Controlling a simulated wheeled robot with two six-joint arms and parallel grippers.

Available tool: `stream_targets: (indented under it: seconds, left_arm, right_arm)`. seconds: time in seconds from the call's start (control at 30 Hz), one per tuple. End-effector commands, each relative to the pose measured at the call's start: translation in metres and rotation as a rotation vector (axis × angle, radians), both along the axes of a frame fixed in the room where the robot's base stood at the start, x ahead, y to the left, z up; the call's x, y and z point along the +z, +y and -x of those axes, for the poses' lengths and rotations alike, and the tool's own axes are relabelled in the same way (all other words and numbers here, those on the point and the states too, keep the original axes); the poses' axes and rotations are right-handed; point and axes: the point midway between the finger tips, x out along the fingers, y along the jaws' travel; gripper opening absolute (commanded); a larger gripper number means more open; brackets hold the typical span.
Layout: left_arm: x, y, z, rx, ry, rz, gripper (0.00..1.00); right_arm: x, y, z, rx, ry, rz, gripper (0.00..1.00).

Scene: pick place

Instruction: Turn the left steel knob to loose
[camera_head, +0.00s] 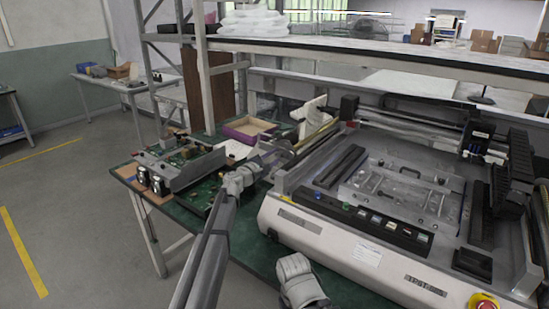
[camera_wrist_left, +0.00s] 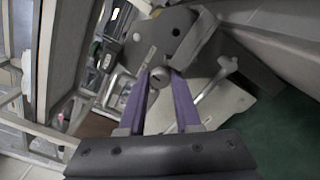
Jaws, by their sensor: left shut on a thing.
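The steel knob (camera_wrist_left: 160,78) shows in the left wrist view as a small round metal head below a grey bracket (camera_wrist_left: 165,35). My left gripper (camera_wrist_left: 161,80) has its two purple fingers on either side of the knob and is shut on it. In the head view my left gripper (camera_head: 282,150) reaches the left side of the large machine (camera_head: 340,222), near its rail. The knob itself cannot be made out there, as the gripper and arm cover that spot. Of my right arm, only a pale wrist part shows at the bottom of the head view; its fingers are not visible.
A green-topped bench (camera_head: 250,240) carries the machine. A shelf (camera_head: 390,58) runs above the machine. A red emergency button (camera_head: 485,303) sits at front right.

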Motion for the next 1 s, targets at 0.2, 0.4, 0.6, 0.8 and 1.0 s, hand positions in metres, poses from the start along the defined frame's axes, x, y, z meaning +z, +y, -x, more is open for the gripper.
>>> stream_targets:
  seconds: [0.2, 0.4, 0.6, 0.8, 1.0]
  left_arm:
    - [-0.0005, 0.0001, 0.0008, -0.001, 0.0, -0.001, 0.0]
    - [-0.0004, 0.0001, 0.0008, -0.001, 0.0, -0.001, 0.44]
    - [-0.0002, 0.0001, 0.0004, 0.0, -0.001, -0.001, 0.61]
    - [-0.0002, 0.0002, 0.0005, 0.0, -0.001, -0.001, 0.61]
    - [-0.0001, 0.0061, 0.0096, 0.0, -0.001, -0.001, 0.61]
  right_arm:
    - [-0.0002, 0.0, 0.0, 0.0, 0.0, 0.0, 0.5]
    - [-0.0002, 0.0, 0.0, 0.0, 0.0, 0.0, 0.5]
    - [-0.0001, 0.0, 0.0, 0.0, 0.0, 0.0, 0.5]
    - [-0.0001, 0.0, 0.0, 0.0, 0.0, 0.0, 0.5]
    - [-0.0001, 0.0, 0.0, 0.0, 0.0, 0.0, 0.5]
